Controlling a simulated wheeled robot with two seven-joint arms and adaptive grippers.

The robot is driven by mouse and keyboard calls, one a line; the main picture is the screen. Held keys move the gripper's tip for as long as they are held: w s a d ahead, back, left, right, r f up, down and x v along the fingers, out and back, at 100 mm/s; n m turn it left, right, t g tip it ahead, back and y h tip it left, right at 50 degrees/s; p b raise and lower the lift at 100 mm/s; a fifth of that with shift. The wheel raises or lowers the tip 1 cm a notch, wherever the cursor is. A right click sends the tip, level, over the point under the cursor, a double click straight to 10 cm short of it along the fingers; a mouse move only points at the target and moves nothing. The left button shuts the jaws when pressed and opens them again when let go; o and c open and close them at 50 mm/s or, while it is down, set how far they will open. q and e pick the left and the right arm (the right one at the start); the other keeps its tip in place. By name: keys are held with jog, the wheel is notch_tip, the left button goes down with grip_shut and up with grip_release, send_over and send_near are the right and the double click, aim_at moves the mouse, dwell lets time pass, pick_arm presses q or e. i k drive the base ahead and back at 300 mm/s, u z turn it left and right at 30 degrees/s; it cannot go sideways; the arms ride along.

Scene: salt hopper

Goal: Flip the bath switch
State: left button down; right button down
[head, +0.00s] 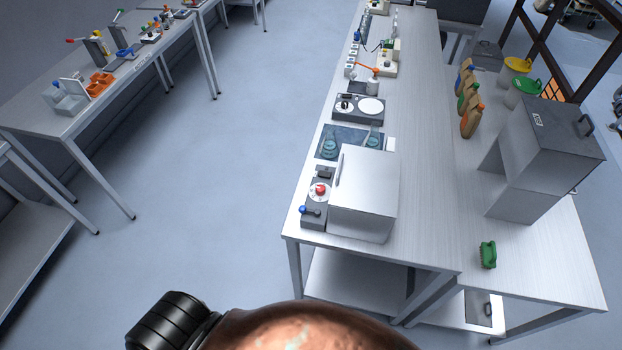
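A dark control unit (313,215) stands at the near left corner of the long bench, against a white-grey metal box (365,195). It carries a red knob (320,188) on a pale round dial and a small blue-tipped lever (304,210). A small dark part with a pale label shows behind the dial. No readable label tells which of these is the bath switch, and the lever's position is too small to tell. Neither of my grippers is in view.
Behind the box are a dark tray (325,135) with glass flasks and a two-plate unit (358,108). A large steel cabinet (545,155) and a green brush (488,254) are at the right. The floor (190,190) left of the bench is clear.

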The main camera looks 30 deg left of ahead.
aim_at(325, 174)
jog(key=k, duration=1.05)
jog(key=u, duration=0.7)
jog(key=i, duration=1.8)
jog(key=z, duration=1)
